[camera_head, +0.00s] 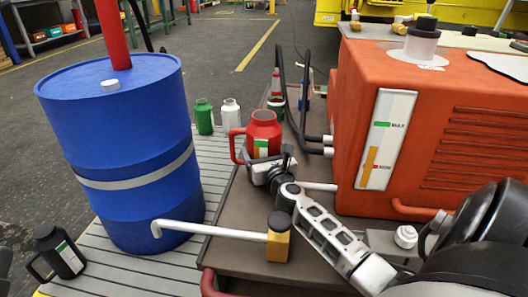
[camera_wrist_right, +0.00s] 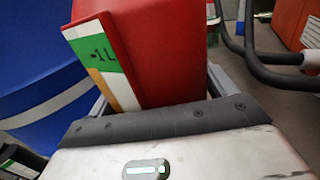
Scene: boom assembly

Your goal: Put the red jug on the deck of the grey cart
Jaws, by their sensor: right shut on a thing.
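The red jug (camera_head: 264,128) is upright in the middle of the head view, its handle to the left and a green and white label in front. My right gripper (camera_head: 268,164) is shut on its lower body; the jug (camera_wrist_right: 160,50) fills the upper middle of the wrist view between the fingers. Behind the jug in the picture is a flat grey-brown deck (camera_head: 222,225) carrying the orange machine; a light grey slatted deck (camera_head: 205,170) lies to its left. I cannot tell which is the grey cart's, or whether the jug touches a surface. My left gripper is not in view.
A blue drum (camera_head: 125,150) with a red pipe stands left of the jug. Green (camera_head: 204,117) and white (camera_head: 231,115) jugs stand behind it. Black hoses (camera_head: 282,85) and the orange machine (camera_head: 430,120) are to the right. A black jug (camera_head: 58,251) stands front left.

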